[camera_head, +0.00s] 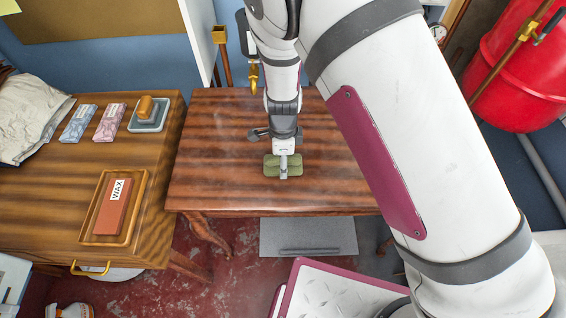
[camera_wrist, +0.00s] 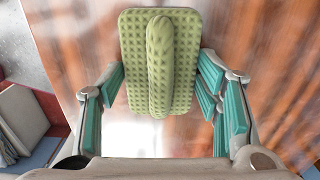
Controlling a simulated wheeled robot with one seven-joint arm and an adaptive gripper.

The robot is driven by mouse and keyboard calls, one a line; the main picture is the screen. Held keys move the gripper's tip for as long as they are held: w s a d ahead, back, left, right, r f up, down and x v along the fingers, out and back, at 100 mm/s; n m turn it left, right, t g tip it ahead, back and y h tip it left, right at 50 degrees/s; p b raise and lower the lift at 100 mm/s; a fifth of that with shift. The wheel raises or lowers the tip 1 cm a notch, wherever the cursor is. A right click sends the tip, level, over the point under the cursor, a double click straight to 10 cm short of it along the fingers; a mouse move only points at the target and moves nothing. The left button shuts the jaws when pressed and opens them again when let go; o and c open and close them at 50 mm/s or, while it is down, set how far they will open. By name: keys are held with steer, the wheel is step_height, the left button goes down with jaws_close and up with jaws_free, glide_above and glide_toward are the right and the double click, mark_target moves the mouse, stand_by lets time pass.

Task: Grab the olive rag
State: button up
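The olive rag (camera_wrist: 132,70) is a green, waffle-textured pad with a raised ridge along its middle. It lies on the striped brown wooden table. In the wrist view it fills the upper middle. I cannot tell whether the pads touch the rag's edges.
A red drum (camera_head: 520,75) stands at right. The table around the rag is clear.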

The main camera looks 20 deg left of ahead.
steer(key=shift+c, duration=0.8)
steer(key=shift+r, duration=0.1)
